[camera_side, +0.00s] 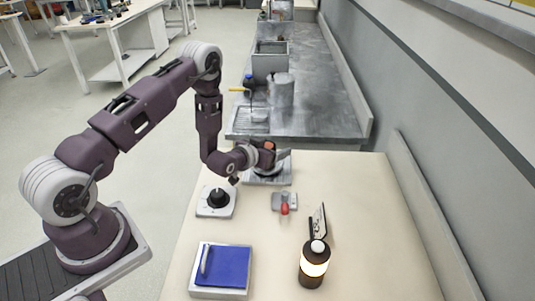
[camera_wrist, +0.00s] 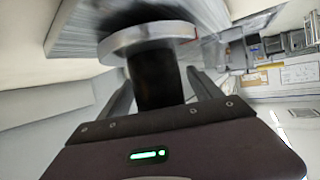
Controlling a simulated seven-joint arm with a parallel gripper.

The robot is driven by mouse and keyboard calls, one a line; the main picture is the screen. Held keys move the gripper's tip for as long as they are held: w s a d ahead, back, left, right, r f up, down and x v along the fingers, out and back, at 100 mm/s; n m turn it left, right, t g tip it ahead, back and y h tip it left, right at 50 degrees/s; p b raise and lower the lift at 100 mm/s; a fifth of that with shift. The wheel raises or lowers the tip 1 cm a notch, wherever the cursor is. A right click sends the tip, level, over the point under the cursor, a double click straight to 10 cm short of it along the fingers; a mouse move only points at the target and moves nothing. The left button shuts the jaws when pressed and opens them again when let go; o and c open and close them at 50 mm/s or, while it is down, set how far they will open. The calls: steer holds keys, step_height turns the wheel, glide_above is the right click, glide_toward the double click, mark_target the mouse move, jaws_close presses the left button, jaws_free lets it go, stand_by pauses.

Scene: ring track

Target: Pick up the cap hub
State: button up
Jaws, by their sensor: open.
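A black cylinder with a silver ring flange, which looks like the cap hub (camera_wrist: 158,82), fills the middle of the wrist view. It stands out from a grey plate (camera_wrist: 85,30), which shows blurred behind it. My gripper (camera_wrist: 160,88) has one finger on each side of the black cylinder, with a gap visible on both sides. The fingers are open. In the side view my gripper (camera_side: 272,158) is low over the grey plate (camera_side: 283,180) at the back of the table. It hides most of the hub there.
A white base with a black knob (camera_side: 217,198) is left of the plate. A grey block with a red handle (camera_side: 285,207) is in front. The table's right side is clear.

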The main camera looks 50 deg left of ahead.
jaws_close()
steer(key=shift+r, duration=0.1)
